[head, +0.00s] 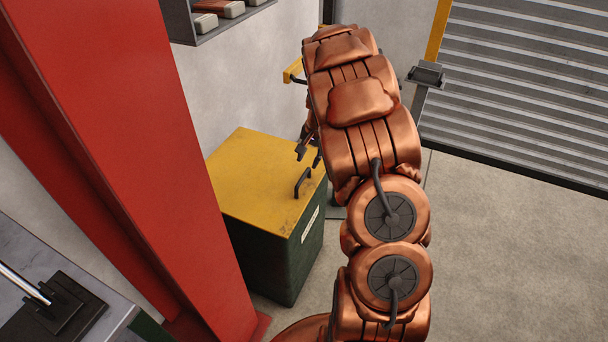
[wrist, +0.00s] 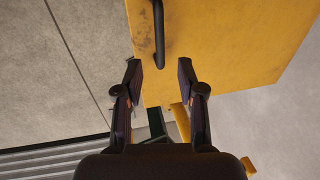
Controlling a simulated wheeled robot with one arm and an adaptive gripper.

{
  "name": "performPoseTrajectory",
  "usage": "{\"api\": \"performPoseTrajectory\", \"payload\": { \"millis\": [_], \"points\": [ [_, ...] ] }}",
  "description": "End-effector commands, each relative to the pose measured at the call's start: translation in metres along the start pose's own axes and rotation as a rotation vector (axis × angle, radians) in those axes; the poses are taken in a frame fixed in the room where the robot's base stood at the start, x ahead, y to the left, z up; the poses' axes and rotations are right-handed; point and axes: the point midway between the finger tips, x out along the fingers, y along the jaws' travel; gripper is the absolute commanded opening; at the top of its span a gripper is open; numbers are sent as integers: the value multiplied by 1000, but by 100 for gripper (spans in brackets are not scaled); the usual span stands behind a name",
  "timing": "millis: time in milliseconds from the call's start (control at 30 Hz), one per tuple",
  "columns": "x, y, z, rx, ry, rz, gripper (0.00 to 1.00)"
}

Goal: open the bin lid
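The bin (head: 275,265) is a dark green box with a pale label on its side. Its yellow lid (head: 245,175) lies flat and shut on top, with a black bar handle (head: 302,183) near the right edge. My gripper (head: 309,155) is above the lid's right part, near the handle. In the wrist view my gripper (wrist: 160,70) is open and empty, its two fingertips apart. The handle (wrist: 158,30) shows just beyond the fingertips, in line with the gap between them. The yellow lid (wrist: 230,50) fills the upper right there.
A red steel column (head: 150,150) stands left of the bin. A grey bench (head: 60,270) is at lower left. A shelf (head: 215,30) hangs on the wall above. A grey post (head: 420,95) and a ribbed shutter (head: 520,90) are at right. Floor (head: 500,240) is clear at lower right.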

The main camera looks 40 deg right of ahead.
Motion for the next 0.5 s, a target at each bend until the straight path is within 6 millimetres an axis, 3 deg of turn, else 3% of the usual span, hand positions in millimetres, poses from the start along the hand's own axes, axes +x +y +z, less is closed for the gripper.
{"api": "performPoseTrajectory", "payload": {
  "millis": [500],
  "points": [
    [63, 1, 3, 1, -8, 3, 39]
  ]
}}
